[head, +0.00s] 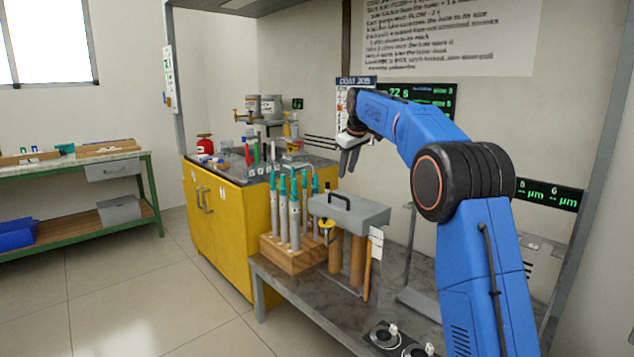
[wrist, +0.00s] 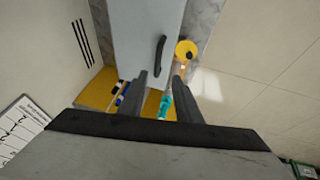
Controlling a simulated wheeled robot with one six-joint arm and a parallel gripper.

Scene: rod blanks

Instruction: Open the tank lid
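The tank lid (head: 358,212) is a flat grey slab with a black bar handle (head: 340,201) on top. It lies level above brown cylinders (head: 357,260) on the bench. In the wrist view the lid (wrist: 135,30) and its handle (wrist: 160,54) lie beyond my fingertips. My gripper (head: 349,163) points downward above the lid and is apart from the handle. In the wrist view my gripper (wrist: 160,77) has its two dark fingers spread, with nothing held between them.
A wooden rack (head: 292,254) with several teal-topped rods stands left of the tank. A yellow cabinet (head: 230,220) with tools on it is behind. A yellow round item (wrist: 186,50) sits beside the lid. Black round fixtures (head: 385,336) are on the front bench.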

